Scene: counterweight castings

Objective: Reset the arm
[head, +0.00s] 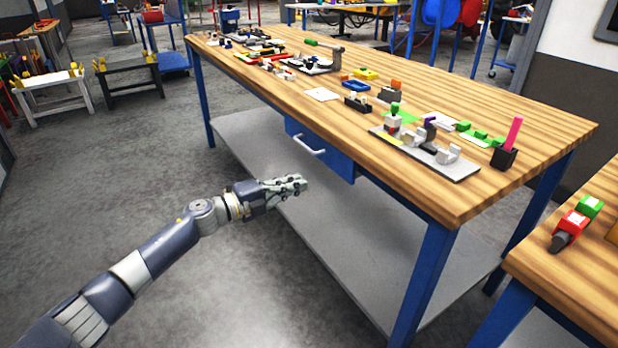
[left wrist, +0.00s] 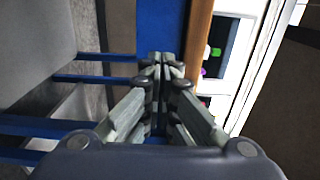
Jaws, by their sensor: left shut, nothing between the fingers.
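My left arm reaches in from the lower left in the head view. Its gripper (head: 297,184) is in the air in front of the workbench, below the level of the top and near the blue drawer (head: 320,151) with its pale handle. In the left wrist view the fingers of the left gripper (left wrist: 160,58) meet at their tips, shut with nothing between them. My right gripper shows in neither view.
The wooden workbench (head: 540,127) carries several small parts, including a grey plate with castings (head: 440,160) and a dark cup with a pink piece (head: 507,150). A second wooden table (head: 575,275) stands at lower right. Grey floor (head: 120,180) is open at left.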

